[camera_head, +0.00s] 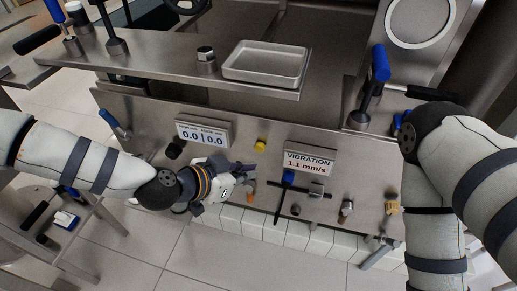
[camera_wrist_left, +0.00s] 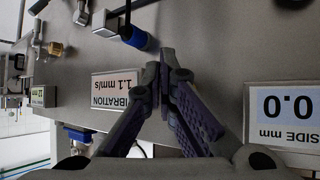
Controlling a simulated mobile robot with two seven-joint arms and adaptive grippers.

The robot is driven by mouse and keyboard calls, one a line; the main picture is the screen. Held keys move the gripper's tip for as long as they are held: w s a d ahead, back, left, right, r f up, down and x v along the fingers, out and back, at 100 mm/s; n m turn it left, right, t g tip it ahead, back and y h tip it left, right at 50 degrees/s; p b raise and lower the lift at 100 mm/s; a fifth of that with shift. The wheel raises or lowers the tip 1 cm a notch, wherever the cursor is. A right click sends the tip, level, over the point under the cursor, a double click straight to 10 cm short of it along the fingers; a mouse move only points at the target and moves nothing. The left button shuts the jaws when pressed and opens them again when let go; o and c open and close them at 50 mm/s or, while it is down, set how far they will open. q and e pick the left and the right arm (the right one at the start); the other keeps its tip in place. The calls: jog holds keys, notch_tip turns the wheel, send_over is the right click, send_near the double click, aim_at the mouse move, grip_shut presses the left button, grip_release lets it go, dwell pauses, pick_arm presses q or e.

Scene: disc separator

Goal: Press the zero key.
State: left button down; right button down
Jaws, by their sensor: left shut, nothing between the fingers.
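My left gripper (camera_head: 246,172) is shut and empty in front of the steel panel (camera_head: 355,185), below and between two displays. In the left wrist view its closed fingertips (camera_wrist_left: 165,62) point at the panel. The number display (camera_head: 203,133) reads 0.0 and 0.0; part of it shows upside down in the left wrist view (camera_wrist_left: 285,115). A yellow knob or button (camera_head: 261,145) sits just above the fingertips in the head view. I cannot read a zero label on any key, so I cannot tell which one it is. My right gripper is not in view.
The vibration display (camera_head: 309,161) reads 1.1 mm/s, right of the gripper. A shallow tray (camera_head: 266,63) rests on the shelf above.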

aim_at(260, 147)
pick_arm(q)
jog(key=shift+w+d, duration=0.25)
jog(key=shift+w, duration=0.45)
jog(key=shift+w+d, duration=0.2)
jog(key=shift+w, duration=0.45)
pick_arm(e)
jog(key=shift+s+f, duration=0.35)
pick_arm(q)
jog(key=shift+w+d+b, duration=0.1)
jog(key=shift+w+b, duration=0.2)
jog(key=shift+w, duration=0.05)
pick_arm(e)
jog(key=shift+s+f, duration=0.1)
pick_arm(q)
jog(key=shift+w+d, duration=0.15)
jog(key=shift+w, duration=0.3)
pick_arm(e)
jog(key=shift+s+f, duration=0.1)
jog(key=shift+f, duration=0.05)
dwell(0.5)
pick_arm(q)
jog(key=shift+s, duration=0.15)
jog(key=shift+s+a, duration=0.3)
jog(key=shift+s, duration=0.4)
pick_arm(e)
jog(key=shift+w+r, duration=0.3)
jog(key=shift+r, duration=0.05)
